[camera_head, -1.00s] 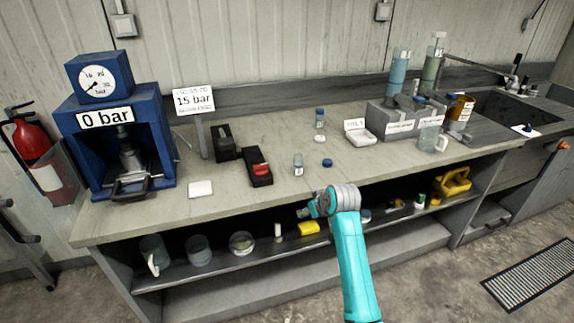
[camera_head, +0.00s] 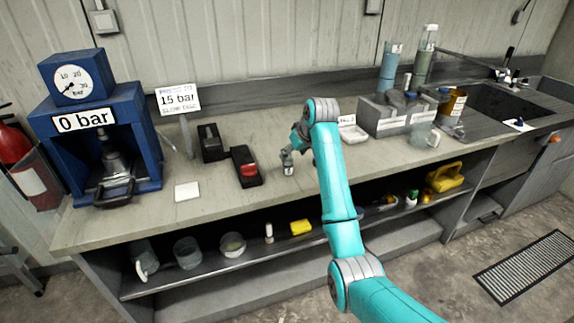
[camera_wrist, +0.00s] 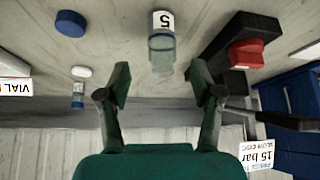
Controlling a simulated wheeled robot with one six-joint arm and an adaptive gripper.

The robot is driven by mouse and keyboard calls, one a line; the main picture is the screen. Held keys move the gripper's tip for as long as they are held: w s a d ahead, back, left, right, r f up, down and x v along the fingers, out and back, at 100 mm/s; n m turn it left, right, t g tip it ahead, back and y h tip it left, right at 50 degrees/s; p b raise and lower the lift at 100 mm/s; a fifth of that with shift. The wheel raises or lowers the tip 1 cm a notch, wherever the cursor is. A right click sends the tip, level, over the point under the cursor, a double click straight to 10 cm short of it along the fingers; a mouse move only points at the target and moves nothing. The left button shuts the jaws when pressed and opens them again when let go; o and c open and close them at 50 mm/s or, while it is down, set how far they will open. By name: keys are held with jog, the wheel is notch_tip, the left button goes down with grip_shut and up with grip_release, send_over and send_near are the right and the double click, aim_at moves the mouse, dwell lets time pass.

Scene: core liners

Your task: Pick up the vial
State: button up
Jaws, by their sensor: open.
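A clear glass vial (camera_wrist: 162,55) with a white label marked 5 stands on the bench, just beyond my fingertips in the wrist view. In the head view only its lower part (camera_head: 289,170) shows under my gripper (camera_head: 287,156). In the wrist view my gripper (camera_wrist: 158,78) is open, with one finger on each side of the vial's line and a gap around it. I cannot tell whether either finger touches it. A second vial with a blue cap (camera_wrist: 78,95) stands apart to the left in the wrist view.
A loose blue cap (camera_wrist: 71,23) and a smaller pale cap (camera_wrist: 81,72) lie nearby. A black device with a red part (camera_head: 246,168) stands left of the vial in the head view. The blue press (camera_head: 98,135) and a 15 bar sign (camera_head: 178,98) are farther left.

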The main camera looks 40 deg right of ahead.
aim_at(290, 159)
jog(key=shift+x, duration=3.25)
jog(key=shift+s+a+f, duration=0.1)
jog(key=shift+a, duration=0.05)
jog(key=c, duration=1.2)
